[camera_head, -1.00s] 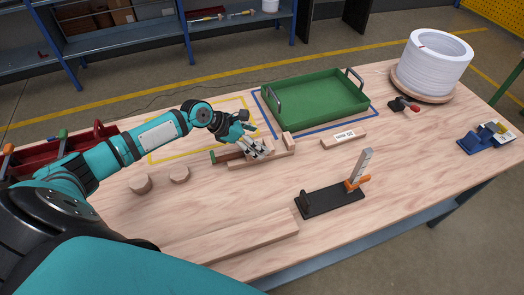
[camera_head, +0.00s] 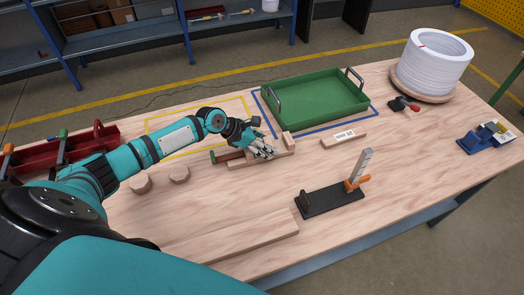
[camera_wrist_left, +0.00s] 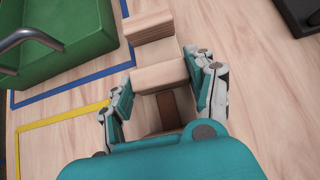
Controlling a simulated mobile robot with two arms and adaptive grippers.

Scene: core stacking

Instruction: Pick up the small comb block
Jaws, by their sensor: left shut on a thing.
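A pale wooden block, which appears to be the small comb block (camera_wrist_left: 160,75), sits between the fingers of my left gripper (camera_wrist_left: 165,92) in the left wrist view. The gripper is shut on it, with one finger on each side. No comb teeth can be made out. In the head view my left gripper (camera_head: 262,150) is low over a long wooden base (camera_head: 240,164) and hides most of the block. An upright wooden end block (camera_head: 288,140) stands just to its right; it also shows ahead in the wrist view (camera_wrist_left: 148,26). My right gripper is not in view.
A green tray (camera_head: 316,103) stands behind, inside a blue outline. A labelled wooden block (camera_head: 343,139) lies to the right. A black stand with an upright scale (camera_head: 332,200) is nearer. Wooden discs (camera_head: 140,185) and a red toolbox (camera_head: 85,145) are left.

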